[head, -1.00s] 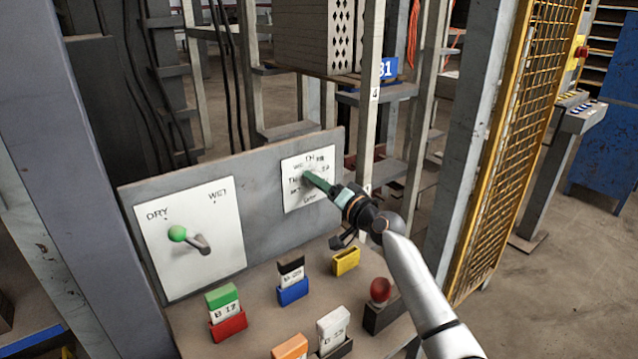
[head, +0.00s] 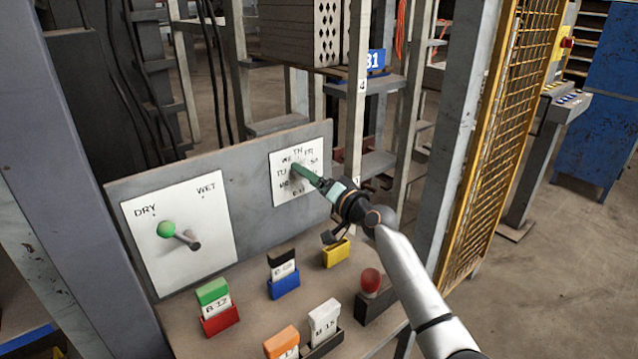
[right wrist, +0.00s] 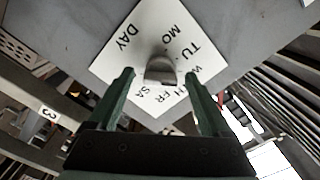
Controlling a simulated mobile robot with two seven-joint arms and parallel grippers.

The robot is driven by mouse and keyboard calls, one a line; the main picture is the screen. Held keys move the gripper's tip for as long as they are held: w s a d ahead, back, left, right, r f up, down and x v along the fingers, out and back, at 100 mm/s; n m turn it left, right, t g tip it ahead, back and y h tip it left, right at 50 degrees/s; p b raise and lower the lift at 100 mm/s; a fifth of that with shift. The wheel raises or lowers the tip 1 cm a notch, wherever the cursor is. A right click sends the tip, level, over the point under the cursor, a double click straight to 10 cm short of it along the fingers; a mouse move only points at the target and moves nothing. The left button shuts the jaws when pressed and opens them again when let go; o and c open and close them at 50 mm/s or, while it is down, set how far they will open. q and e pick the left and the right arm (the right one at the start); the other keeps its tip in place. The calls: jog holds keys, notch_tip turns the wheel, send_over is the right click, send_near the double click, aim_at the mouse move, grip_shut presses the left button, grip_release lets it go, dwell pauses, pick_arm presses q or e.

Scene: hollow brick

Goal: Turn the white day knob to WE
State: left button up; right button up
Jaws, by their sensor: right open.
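The white day panel (head: 279,160) is on the upright grey board, with day letters arranged around its middle. In the right wrist view the panel (right wrist: 150,22) shows DAY, MO, TU and other letters. The knob (right wrist: 160,66) stands out from it, looking grey in shadow. My right gripper (head: 297,170) reaches the panel from the right and hides the knob in the head view. Its two green fingers are open, one on each side of the knob in the right wrist view; contact is not clear. Which day the knob points to I cannot tell. My left gripper is not in view.
Left of the day panel is a DRY/WET panel (head: 140,230) with a green-tipped lever (head: 178,234). On the desk below stand coloured card holders (head: 285,285) and a red button (head: 371,280). A yellow mesh guard (head: 490,150) stands to the right.

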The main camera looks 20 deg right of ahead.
jog(key=v, duration=0.6)
jog(key=shift+s+p, duration=0.3)
jog(key=shift+s, duration=0.05)
